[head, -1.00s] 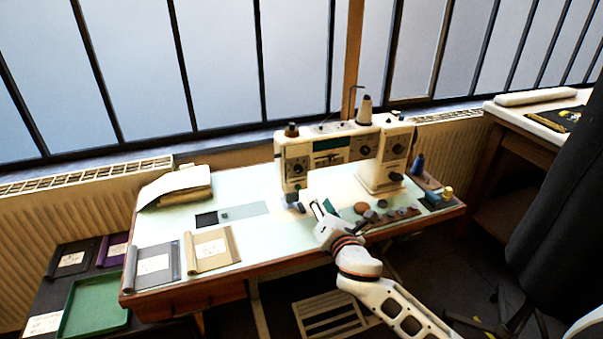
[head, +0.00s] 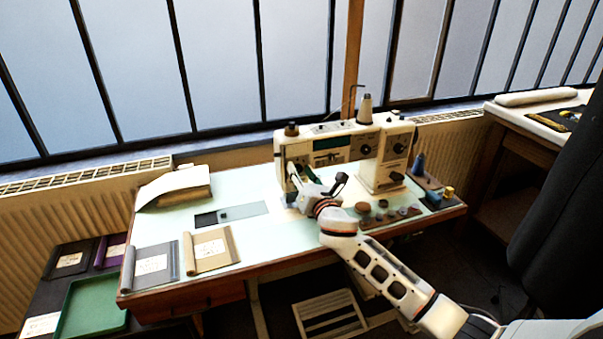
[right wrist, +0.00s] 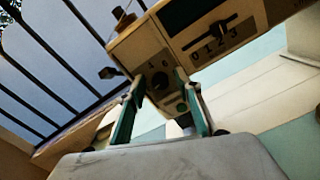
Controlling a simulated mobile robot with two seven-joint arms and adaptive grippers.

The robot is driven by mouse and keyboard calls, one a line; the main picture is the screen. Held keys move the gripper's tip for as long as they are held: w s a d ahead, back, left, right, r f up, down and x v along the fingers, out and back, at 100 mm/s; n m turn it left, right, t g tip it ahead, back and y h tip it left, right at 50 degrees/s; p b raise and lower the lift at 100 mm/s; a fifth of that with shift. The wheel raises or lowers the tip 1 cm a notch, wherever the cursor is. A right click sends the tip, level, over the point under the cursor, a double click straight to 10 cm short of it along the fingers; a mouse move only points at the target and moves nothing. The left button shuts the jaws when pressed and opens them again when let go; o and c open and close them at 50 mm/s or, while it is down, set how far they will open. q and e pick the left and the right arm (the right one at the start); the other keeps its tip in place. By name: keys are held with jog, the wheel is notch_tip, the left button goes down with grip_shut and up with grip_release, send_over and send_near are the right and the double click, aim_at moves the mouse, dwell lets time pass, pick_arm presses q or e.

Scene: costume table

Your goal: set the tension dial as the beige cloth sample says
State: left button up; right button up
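The white sewing machine (head: 330,146) stands on the table. In the right wrist view, the dark round tension dial (right wrist: 159,81) sits on its end head (right wrist: 142,48), with small numerals around it, not all legible. My right gripper (head: 298,180) is in front of that head. Its two green-padded fingers (right wrist: 160,108) are apart, one on each side of the dial in the picture. Contact cannot be told. The beige cloth sample (head: 222,262) lies at the table's front left with a pale label (head: 208,248), too small to read. My left gripper is not in view.
A grey cloth sample (head: 170,265) lies left of the beige one. A lever over a 0 to 3 scale (right wrist: 218,38) is near the dial. Round pieces and a dark spool (head: 418,164) sit at the right. The table's middle left (head: 235,230) is mostly clear.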

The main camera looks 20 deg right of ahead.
grip_shut()
jog(key=shift+m, duration=0.4)
jog(key=m, duration=0.3)
jog(key=shift+m+p, duration=0.3)
jog(key=shift+p, duration=0.05)
jog(key=m, duration=0.4)
jog(key=shift+m+p, duration=0.3)
jog(key=shift+p, duration=0.05)
jog(key=m+p, duration=0.1)
jog(key=m, duration=0.4)
jog(key=shift+d+f, duration=0.1)
jog(key=shift+f, duration=0.05)
jog(key=m+p, duration=0.1)
jog(key=m, duration=0.4)
jog(key=shift+f+m+p, duration=0.1)
jog(key=shift+m+p, duration=0.3)
